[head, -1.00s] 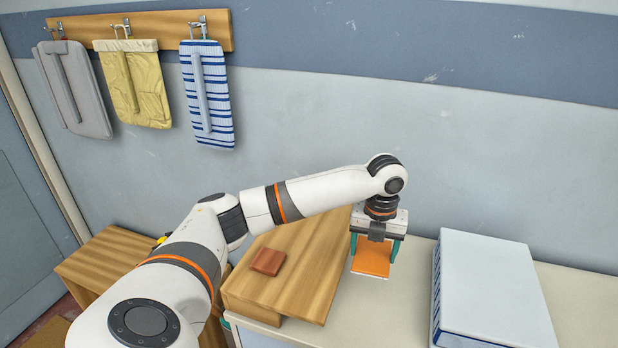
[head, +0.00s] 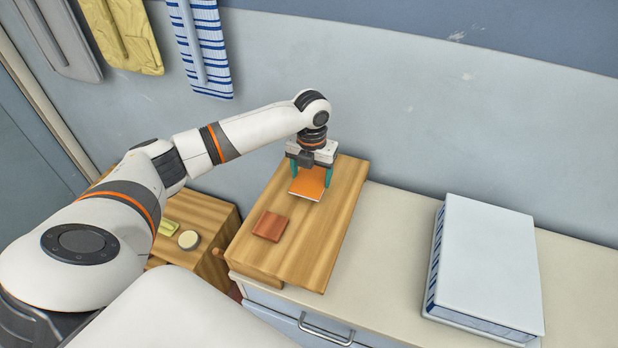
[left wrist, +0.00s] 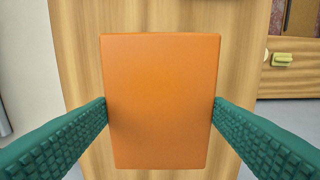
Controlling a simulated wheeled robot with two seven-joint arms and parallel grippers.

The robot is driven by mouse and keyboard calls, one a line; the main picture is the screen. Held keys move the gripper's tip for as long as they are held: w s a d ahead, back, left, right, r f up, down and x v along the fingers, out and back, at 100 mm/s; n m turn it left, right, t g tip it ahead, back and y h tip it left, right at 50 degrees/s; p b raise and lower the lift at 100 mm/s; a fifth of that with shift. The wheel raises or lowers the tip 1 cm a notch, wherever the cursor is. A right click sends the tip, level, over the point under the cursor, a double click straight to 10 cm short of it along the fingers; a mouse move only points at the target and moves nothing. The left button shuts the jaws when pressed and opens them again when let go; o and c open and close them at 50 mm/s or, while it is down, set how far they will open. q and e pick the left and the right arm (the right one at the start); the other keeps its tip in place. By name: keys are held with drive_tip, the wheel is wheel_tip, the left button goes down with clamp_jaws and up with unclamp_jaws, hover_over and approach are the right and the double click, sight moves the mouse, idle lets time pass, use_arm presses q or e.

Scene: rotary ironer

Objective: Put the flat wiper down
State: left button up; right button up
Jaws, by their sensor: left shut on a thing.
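The flat wiper seems to be the orange rectangular piece (head: 308,184), which has a pale lower edge. My left gripper (head: 311,178) is shut on it, with the green fingers on its two long sides. In the left wrist view the orange piece (left wrist: 160,100) fills the space between the fingertips (left wrist: 160,108). It is over the far part of the wooden board (head: 325,240); I cannot tell whether it touches the wood. A brown-red block (head: 270,226) lies on the nearer part of the board. My right gripper is not in view.
A white box-like thing with blue-striped sides (head: 487,262) stands on the counter (head: 393,225) to the right. The counter between it and the board is clear. A lower wooden unit (head: 205,222) at left bears a round pale thing (head: 189,239) and a yellow-green piece (head: 168,228).

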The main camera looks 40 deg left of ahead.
sight(311, 178)
use_arm(q)
wheel_tip(311, 178, down, 4)
drive_tip(key=shift+r+p, duration=0.1)
drive_tip(key=shift+p, duration=0.35)
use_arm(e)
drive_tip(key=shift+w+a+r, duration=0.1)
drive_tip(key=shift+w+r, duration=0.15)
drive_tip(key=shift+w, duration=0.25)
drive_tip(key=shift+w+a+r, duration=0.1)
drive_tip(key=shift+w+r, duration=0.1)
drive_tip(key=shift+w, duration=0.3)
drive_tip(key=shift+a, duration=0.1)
use_arm(q)
drive_tip(key=o, duration=1)
drive_tip(key=shift+c, duration=0.2)
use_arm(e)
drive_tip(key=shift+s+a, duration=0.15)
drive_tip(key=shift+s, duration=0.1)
use_arm(q)
drive_tip(key=shift+r, duration=0.15)
wheel_tip(311, 178, up, 12)
drive_tip(key=b, duration=0.2)
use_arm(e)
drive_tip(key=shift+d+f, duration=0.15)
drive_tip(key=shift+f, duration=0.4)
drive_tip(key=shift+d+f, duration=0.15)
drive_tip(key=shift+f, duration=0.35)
